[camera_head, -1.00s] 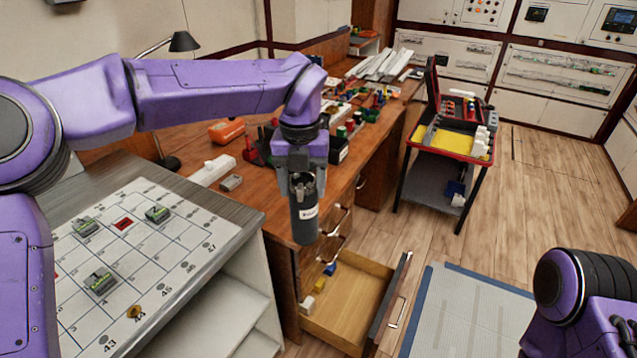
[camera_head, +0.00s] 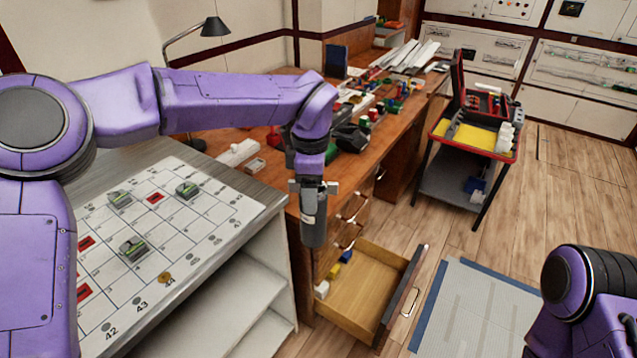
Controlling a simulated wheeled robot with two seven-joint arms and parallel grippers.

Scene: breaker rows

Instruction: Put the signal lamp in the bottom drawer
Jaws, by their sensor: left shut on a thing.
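My left gripper (camera_head: 313,187) points down and is shut on a dark grey cylinder with a pale label, which looks like the signal lamp (camera_head: 314,228). The lamp hangs upright in front of the desk's drawer fronts, above and at the left back of the open bottom drawer (camera_head: 362,295). The drawer is pulled out, with a blue, a yellow and a white piece along its left side and bare wood elsewhere. My right arm shows at the lower right; its gripper is out of view.
A grey bench with a numbered white board (camera_head: 203,226) stands at the left. The wooden desk (camera_head: 222,150) behind is cluttered, with a lamp on it. A cart (camera_head: 455,185) with a red toolbox stands at the back right. A grey mat (camera_head: 475,310) lies right of the drawer.

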